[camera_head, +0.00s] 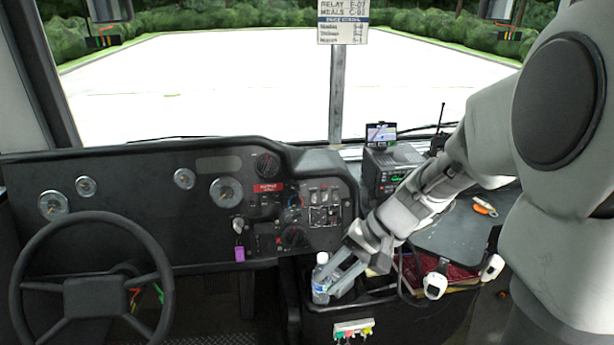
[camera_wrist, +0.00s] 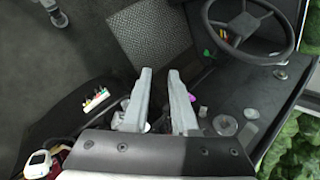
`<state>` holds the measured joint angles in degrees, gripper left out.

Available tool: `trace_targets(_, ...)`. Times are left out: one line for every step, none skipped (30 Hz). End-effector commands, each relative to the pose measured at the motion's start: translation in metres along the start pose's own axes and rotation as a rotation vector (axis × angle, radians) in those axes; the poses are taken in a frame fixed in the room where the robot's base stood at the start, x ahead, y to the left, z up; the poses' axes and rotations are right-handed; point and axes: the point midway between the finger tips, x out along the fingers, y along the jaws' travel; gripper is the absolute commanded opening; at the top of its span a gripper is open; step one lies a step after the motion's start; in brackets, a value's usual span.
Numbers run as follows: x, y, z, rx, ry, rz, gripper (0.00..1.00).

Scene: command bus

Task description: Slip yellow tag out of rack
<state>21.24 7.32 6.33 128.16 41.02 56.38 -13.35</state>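A small white rack (camera_head: 353,326) with several coloured tags sits low on the front of the dark console. The yellow tag (camera_head: 367,331) appears to be toward its right end, but it is small and hard to separate from the others. The rack also shows left of my fingers in the wrist view (camera_wrist: 96,100). My gripper (camera_head: 332,284) is above the rack, beside a clear water bottle (camera_head: 320,280). In the wrist view my gripper (camera_wrist: 161,72) is open, its two pale fingers apart with nothing seen held between them.
The bottle stands at the console's left end, overlapping my fingers in the head view. A steering wheel (camera_head: 92,283) and dashboard are to the left. A purple tag (camera_head: 240,253) hangs from the dashboard. A radio (camera_head: 388,170) and white handsets (camera_head: 435,286) are to the right.

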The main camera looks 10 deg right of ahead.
Motion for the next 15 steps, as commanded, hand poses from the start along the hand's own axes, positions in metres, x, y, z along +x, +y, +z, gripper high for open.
trace_targets(0.017,0.009,-0.012,0.06,-0.029,-0.042,0.26)
trace_targets(0.023,0.012,-0.017,0.09,-0.042,-0.067,0.26)
trace_targets(0.031,0.015,-0.026,0.13,-0.058,-0.103,0.26)
trace_targets(0.038,0.018,-0.031,0.161,-0.07,-0.13,0.26)
trace_targets(0.044,0.021,-0.037,0.192,-0.082,-0.157,0.26)
trace_targets(0.052,0.026,-0.046,0.234,-0.096,-0.194,0.26)
trace_targets(0.059,0.029,-0.052,0.265,-0.105,-0.222,0.26)
trace_targets(0.065,0.033,-0.058,0.296,-0.115,-0.25,0.26)
trace_targets(0.073,0.037,-0.067,0.337,-0.126,-0.289,0.26)
trace_targets(0.079,0.042,-0.073,0.369,-0.133,-0.318,0.26)
trace_targets(0.085,0.046,-0.08,0.402,-0.14,-0.348,0.26)
trace_targets(0.093,0.052,-0.089,0.444,-0.148,-0.388,0.26)
trace_targets(0.099,0.057,-0.095,0.476,-0.153,-0.418,0.26)
trace_targets(0.105,0.061,-0.102,0.509,-0.158,-0.449,0.26)
trace_targets(0.113,0.068,-0.111,0.552,-0.164,-0.49,0.26)
